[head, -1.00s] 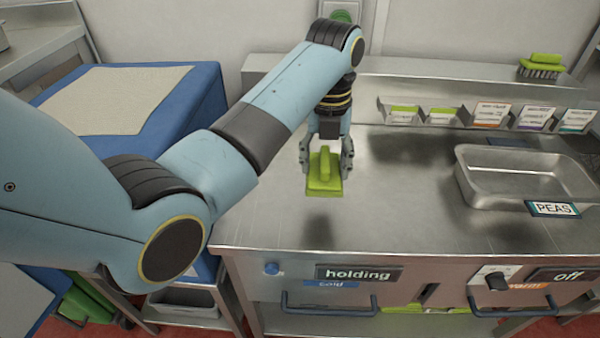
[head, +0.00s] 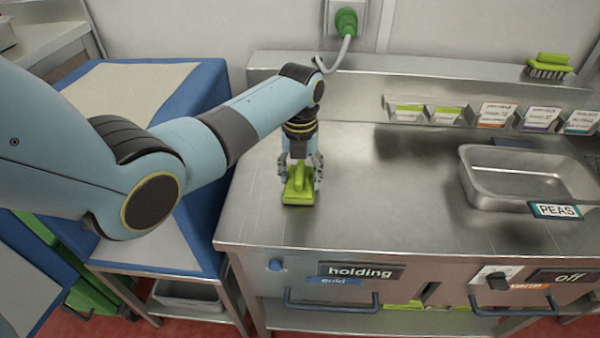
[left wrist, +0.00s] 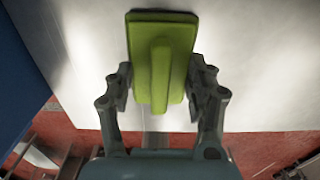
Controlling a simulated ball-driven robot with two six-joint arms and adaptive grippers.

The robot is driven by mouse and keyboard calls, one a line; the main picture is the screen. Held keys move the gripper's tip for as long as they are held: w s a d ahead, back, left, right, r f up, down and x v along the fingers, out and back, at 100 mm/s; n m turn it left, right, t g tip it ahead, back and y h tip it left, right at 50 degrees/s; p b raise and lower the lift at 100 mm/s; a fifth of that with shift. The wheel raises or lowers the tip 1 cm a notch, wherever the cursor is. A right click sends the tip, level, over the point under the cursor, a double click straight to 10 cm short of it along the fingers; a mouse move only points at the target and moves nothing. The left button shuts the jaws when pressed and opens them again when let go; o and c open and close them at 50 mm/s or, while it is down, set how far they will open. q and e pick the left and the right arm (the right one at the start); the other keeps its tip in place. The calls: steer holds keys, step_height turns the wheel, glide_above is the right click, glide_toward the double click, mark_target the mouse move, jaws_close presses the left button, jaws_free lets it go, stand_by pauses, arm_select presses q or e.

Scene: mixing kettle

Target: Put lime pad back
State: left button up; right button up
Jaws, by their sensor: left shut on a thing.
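The lime pad (head: 298,190) is a flat lime-green block with a raised ridge handle. My left gripper (head: 301,172) is shut on it, at the left part of the steel counter (head: 350,215). In the left wrist view the lime pad (left wrist: 160,60) sits between the two fingers of the left gripper (left wrist: 160,88), with its far end sticking out past them. I cannot tell whether the pad touches the counter or hangs just above it. My right gripper is not in view.
A steel pan (head: 520,180) labelled PEAS stands at the right. A lime brush (head: 549,65) rests on the back ledge, above a row of label cards (head: 495,114). A blue-sided table (head: 205,105) stands left of the counter. The counter's middle is clear.

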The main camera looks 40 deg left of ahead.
mark_target(300, 171)
arm_select(q)
steer(key=shift+f, duration=0.15)
steer(key=o, duration=1)
steer(key=shift+r, duration=0.5)
step_height(300, 171, up, 11)
steer(key=shift+r, duration=0.15)
